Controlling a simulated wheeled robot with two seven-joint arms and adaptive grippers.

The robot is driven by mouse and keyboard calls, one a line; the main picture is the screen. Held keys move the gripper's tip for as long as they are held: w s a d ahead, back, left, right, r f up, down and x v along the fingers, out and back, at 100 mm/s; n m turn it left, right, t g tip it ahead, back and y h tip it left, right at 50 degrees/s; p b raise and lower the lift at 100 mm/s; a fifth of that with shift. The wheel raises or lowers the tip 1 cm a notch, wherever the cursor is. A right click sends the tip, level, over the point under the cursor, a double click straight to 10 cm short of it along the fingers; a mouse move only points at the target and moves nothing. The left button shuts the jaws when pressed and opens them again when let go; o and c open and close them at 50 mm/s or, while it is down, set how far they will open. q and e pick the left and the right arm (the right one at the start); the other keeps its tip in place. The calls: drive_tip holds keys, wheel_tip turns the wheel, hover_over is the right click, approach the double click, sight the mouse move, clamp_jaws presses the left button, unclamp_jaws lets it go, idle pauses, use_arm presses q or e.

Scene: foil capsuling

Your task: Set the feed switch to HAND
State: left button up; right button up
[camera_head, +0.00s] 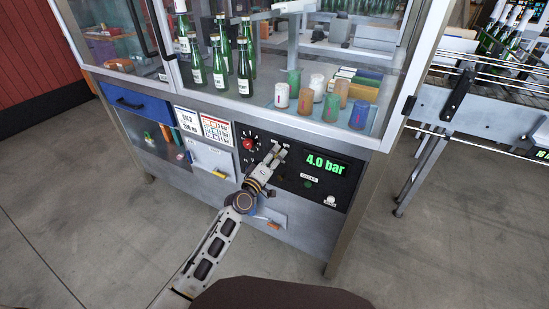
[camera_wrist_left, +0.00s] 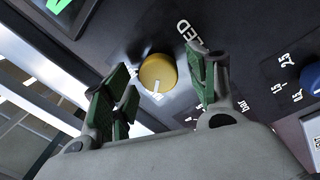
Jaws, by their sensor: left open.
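A round yellow knob (camera_wrist_left: 158,73) with a white mark near its lower edge shows on the dark panel in the left wrist view. Lettering beside it is partly covered by a finger, so I cannot read its full label. My left gripper (camera_wrist_left: 165,88) is open, with its green-padded fingers on either side of the knob and a gap to each. In the head view my left gripper (camera_head: 279,152) is at the control panel, left of the 4.0 bar display (camera_head: 325,163), and hides the knob. My right gripper is not in view.
A blue knob (camera_wrist_left: 311,78) with a bar scale is at the right in the wrist view. A red dial knob (camera_head: 248,144) sits left of the gripper in the head view. A lower button (camera_head: 330,200) is right. Bottles (camera_head: 220,65) stand behind glass above.

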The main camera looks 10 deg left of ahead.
use_arm(q)
drive_tip(key=shift+v, duration=0.85)
drive_tip(key=v, duration=1)
drive_tip(key=shift+s, duration=0.15)
idle(0.3)
